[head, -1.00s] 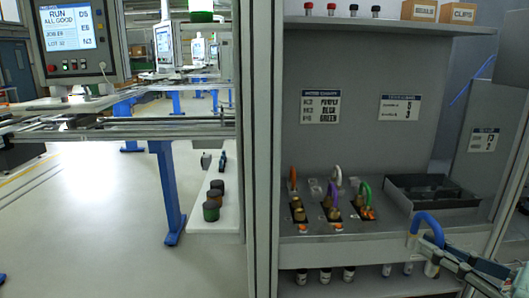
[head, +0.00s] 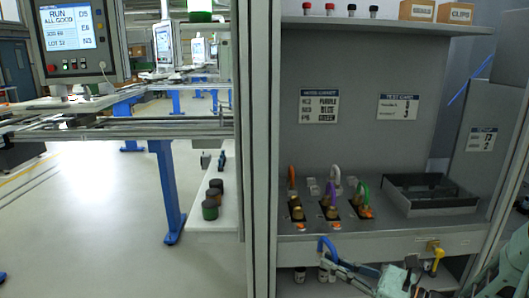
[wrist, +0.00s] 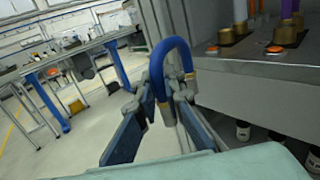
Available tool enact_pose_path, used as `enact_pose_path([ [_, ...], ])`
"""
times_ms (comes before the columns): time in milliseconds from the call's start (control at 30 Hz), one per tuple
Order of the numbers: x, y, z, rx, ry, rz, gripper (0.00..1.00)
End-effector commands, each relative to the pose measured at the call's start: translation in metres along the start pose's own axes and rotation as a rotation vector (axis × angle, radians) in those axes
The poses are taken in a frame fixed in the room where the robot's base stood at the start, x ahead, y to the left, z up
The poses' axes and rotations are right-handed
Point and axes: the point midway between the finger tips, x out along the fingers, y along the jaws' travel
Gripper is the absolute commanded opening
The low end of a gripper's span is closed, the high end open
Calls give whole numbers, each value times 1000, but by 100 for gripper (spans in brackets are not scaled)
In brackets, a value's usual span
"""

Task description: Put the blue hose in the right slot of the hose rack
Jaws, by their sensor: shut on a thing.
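The blue hose (head: 328,244), a short U-shaped piece, is held in my gripper (head: 328,263) just in front of the workbench's front edge. In the wrist view the hose (wrist: 165,58) arches upward between the two dark fingers of my gripper (wrist: 165,98), with its ends pointing down. My gripper is shut on it. On the bench, orange (head: 292,176), white (head: 335,173), purple (head: 332,190) and green (head: 363,189) hoses stand on brass fittings in black plates. I cannot tell for sure which part is the hose rack.
A dark open tray (head: 432,207) lies on the bench at the right. A yellow piece (head: 437,256) sits on the bench front at the right. Bottles stand on the lower shelf. A grey post (head: 262,150) stands left of the bench, with a white side shelf (head: 215,228) beyond.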

Motion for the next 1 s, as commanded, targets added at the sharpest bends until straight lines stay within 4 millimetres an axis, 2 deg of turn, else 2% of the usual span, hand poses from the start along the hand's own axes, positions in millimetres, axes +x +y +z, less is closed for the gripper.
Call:
enact_pose_path([
  [33,11,4,-10,7,3,17,0],
  [167,33,12,-31,11,14,48,0],
  [200,31,10,-22,6,15,42,0],
  [500,30,10,8,10,17,42,0],
  [1000,30,10,77,12,16,42,0],
])
